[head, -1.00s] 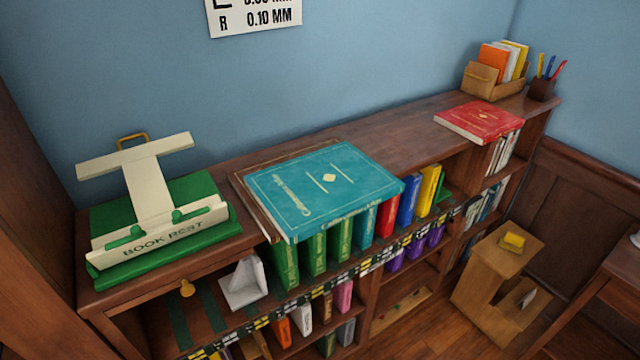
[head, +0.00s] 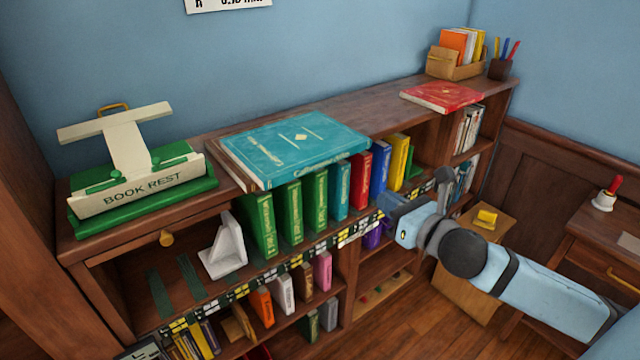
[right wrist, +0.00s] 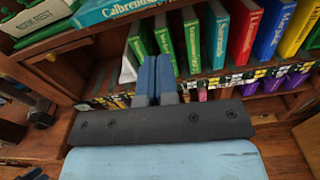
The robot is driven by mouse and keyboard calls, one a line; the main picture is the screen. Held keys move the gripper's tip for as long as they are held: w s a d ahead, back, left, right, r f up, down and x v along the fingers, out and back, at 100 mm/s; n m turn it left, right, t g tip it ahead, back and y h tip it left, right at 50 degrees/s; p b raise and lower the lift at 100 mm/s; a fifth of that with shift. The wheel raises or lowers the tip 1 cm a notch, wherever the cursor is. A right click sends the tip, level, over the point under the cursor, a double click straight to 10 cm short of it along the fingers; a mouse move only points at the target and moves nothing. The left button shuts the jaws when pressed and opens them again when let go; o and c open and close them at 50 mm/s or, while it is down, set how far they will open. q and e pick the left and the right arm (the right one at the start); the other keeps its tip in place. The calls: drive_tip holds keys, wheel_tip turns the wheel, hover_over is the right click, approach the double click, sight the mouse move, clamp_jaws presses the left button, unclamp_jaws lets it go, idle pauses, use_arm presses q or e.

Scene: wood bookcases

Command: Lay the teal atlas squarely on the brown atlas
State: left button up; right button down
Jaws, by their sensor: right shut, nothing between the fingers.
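The teal atlas (head: 295,145) lies flat on top of the bookcase, over the brown atlas (head: 232,168). Most of the brown atlas is hidden; a strip shows along the teal one's left side, so their edges are not flush there. The teal atlas's front edge reaches out over the upright books. Its edge also shows at the top of the right wrist view (right wrist: 115,8). My right gripper (head: 385,205) is shut and empty, in front of the shelf, below and right of the teal atlas. Its blue fingers (right wrist: 153,75) are together in the wrist view. My left gripper is out of view.
A green and cream book rest (head: 140,180) stands left on the bookcase top. A red book (head: 440,96) and a file box (head: 455,65) sit at the far right end. Upright books (head: 318,200) fill the shelf below the atlases. The top between teal atlas and red book is clear.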

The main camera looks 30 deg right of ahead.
drive_tip(key=n, duration=0.1)
drive_tip(key=p, duration=0.3)
approach(332, 162)
drive_tip(key=w, duration=0.6)
drive_tip(key=shift+w+a, duration=0.3)
drive_tip(key=shift+w, duration=0.45)
drive_tip(key=shift+w+a+r, duration=0.1)
drive_tip(key=shift+w+r, duration=0.05)
drive_tip(key=shift+w, duration=1.1)
drive_tip(key=shift+s+f, duration=0.1)
drive_tip(key=shift+f, duration=0.1)
